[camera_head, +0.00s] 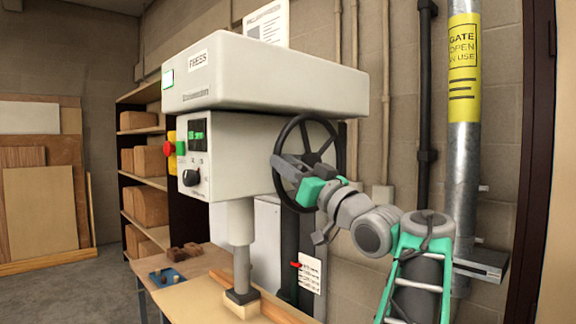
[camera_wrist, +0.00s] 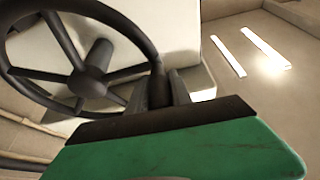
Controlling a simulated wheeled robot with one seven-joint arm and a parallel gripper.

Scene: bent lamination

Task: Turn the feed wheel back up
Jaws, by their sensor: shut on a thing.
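The feed wheel (camera_head: 331,143) is a dark spoked handwheel on the right side of a pale grey drill press (camera_head: 270,85). My gripper (camera_head: 284,166) is at the wheel's lower left rim and is shut on it. In the wrist view the wheel (camera_wrist: 92,80) fills the upper left, and the rim runs down between my gripper's fingers (camera_wrist: 165,92). The press's vertical quill (camera_head: 241,235) ends in a dark foot (camera_head: 242,296) low over the pale board on the table. The exact contact under the foot is too small to tell.
A red stop button (camera_head: 168,149) and a dark knob (camera_head: 191,177) are on the press's front. A shelf with boxes (camera_head: 146,200) stands behind left. A galvanised pipe (camera_head: 463,140) with a yellow sign runs up the wall right of my arm.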

